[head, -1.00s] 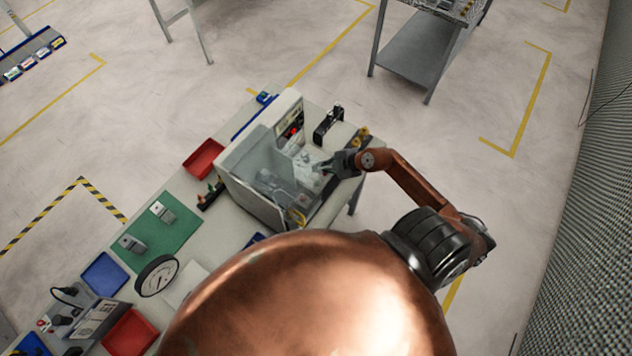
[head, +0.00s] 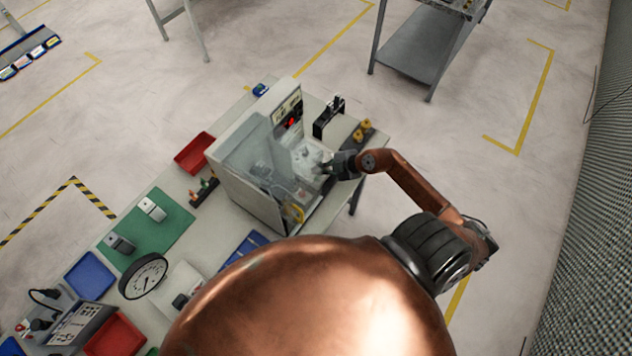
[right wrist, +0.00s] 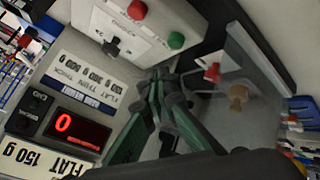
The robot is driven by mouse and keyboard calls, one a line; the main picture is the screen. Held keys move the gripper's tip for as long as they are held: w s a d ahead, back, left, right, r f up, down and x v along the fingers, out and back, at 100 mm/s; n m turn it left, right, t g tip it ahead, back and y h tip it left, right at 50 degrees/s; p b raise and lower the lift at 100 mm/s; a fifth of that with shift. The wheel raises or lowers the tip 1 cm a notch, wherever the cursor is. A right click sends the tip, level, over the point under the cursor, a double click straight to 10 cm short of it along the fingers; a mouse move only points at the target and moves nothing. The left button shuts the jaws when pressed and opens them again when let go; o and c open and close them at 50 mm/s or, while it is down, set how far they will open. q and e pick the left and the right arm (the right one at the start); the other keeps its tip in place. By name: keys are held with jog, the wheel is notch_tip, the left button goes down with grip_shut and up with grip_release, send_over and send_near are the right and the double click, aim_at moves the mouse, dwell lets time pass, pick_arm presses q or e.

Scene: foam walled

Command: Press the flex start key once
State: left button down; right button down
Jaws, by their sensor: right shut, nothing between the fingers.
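A grey bench machine (head: 232,188) with a clear guard stands on the table in the head view. Its control face has a red button (right wrist: 137,9), a green button (right wrist: 176,40) and a black knob (right wrist: 111,47) in the right wrist view. I cannot read which control is the flex start key. My right gripper (head: 327,166) is at the machine's right side. Its green-sided fingers (right wrist: 162,110) are shut and empty before the panel in the right wrist view; contact cannot be told. My left gripper is not in view.
A red display (right wrist: 80,131) reads 0 above a "FLAT 150 g" label (right wrist: 35,158). A clear panel (right wrist: 255,90) stands close right of the fingers. A red tray (head: 194,153) lies left.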

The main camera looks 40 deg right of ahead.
notch_tip(320, 180, down, 2)
dwell(1.5)
jog(key=shift+f, duration=0.4)
